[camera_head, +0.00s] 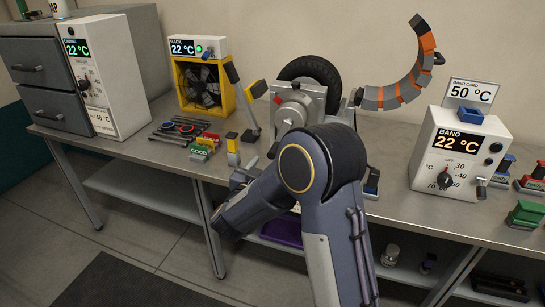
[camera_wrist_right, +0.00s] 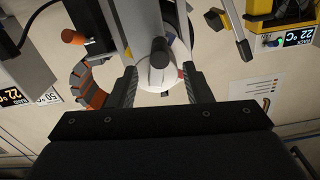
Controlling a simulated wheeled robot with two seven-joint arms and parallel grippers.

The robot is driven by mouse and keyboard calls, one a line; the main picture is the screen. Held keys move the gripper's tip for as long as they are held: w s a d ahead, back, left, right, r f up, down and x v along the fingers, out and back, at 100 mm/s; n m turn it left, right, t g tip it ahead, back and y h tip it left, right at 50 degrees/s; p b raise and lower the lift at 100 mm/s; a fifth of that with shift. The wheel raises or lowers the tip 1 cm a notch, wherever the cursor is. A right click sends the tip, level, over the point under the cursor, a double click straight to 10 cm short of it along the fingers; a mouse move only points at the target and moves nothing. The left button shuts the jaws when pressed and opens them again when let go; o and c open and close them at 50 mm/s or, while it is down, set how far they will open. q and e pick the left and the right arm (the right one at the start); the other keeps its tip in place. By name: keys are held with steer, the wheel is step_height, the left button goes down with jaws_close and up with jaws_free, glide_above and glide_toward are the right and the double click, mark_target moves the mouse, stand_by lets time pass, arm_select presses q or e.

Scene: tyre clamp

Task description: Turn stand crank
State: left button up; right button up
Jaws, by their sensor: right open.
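The grey tyre stand (camera_head: 300,104) stands at the middle of the bench with a black tyre (camera_head: 312,72) behind it. Its lower part is hidden by my right arm in the head view. My right gripper (camera_head: 243,178) shows only in part there, low in front of the stand. In the right wrist view my right gripper (camera_wrist_right: 160,72) is open, one finger on each side. A dark round knob (camera_wrist_right: 160,52), which looks like the crank's grip, shows between the fingers; I cannot tell whether they touch it. My left gripper is not in view.
A segmented grey-and-orange band (camera_head: 410,82) curves up right of the tyre. A white band heater box (camera_head: 461,150) stands at right. A yellow fan rack (camera_head: 203,85) and a cabinet (camera_head: 103,75) stand at left. Tools (camera_head: 183,128) lie on the bench (camera_head: 385,200).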

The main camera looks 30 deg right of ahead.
steer(key=x, duration=0.7)
jaws_close()
